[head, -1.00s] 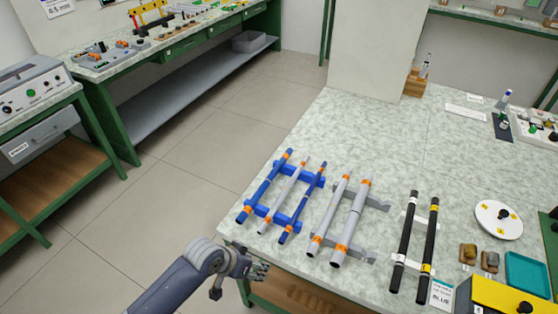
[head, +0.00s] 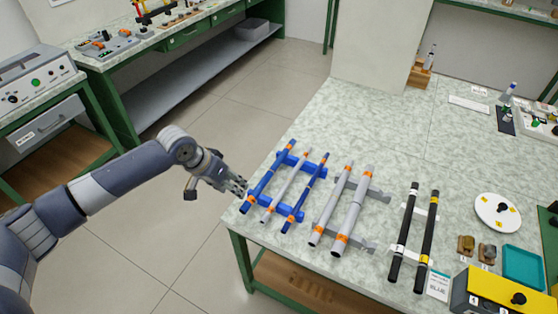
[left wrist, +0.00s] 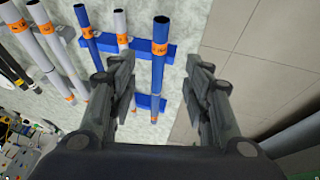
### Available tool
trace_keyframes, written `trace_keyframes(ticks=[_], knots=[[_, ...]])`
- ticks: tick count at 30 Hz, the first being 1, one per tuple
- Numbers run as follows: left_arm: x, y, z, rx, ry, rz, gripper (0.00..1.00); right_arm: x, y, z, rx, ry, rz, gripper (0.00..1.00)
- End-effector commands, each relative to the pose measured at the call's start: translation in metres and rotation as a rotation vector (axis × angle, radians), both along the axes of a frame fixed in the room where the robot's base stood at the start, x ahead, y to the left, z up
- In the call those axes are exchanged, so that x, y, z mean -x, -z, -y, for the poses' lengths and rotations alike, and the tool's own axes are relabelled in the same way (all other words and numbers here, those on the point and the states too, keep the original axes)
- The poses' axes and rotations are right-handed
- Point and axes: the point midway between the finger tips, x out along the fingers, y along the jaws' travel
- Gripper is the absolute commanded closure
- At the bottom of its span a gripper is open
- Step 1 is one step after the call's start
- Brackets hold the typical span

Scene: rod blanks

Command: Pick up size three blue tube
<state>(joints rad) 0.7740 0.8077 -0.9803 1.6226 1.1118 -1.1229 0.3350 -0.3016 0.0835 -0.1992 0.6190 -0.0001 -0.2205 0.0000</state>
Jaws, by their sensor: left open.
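Two blue tubes with orange bands, a left one (head: 264,182) and a right one (head: 306,192), lie on a blue rack (head: 290,214) near the table's left edge. A grey tube (head: 287,184) lies between them. The numbers on the bands are too small to read. My left gripper (head: 240,185) is open and empty just left of the left blue tube's near half. In the left wrist view the left blue tube (left wrist: 159,62) shows beyond and between the open fingers (left wrist: 160,84), apart from them; the right blue tube (left wrist: 90,42) is further left.
Two thicker grey tubes (head: 353,212) lie on a grey rack to the right, then two black rods (head: 427,240). A white disc (head: 498,212), a teal tray (head: 523,267) and a yellow box (head: 505,297) stand further right. The table behind the racks is clear.

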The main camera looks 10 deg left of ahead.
Motion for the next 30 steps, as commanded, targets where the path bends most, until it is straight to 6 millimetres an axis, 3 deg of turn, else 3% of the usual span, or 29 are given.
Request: trace_keyframes(ticks=[9,17,24,30], knots=[[-0.012,0.040,0.013,0.001,-0.002,-0.004,0.55,-0.002,-0.006,-0.009,-0.010,0.003,0.004,0.60],[-0.016,0.055,0.018,0.000,-0.001,-0.002,0.55,-0.003,-0.011,-0.008,-0.010,0.002,0.005,0.60],[-0.020,0.085,0.027,0.000,-0.001,-0.002,0.55,-0.003,-0.020,-0.004,-0.005,0.001,0.005,0.60],[-0.024,0.098,0.030,0.000,-0.001,-0.001,0.55,-0.003,-0.021,-0.002,-0.002,0.000,0.005,0.60]])
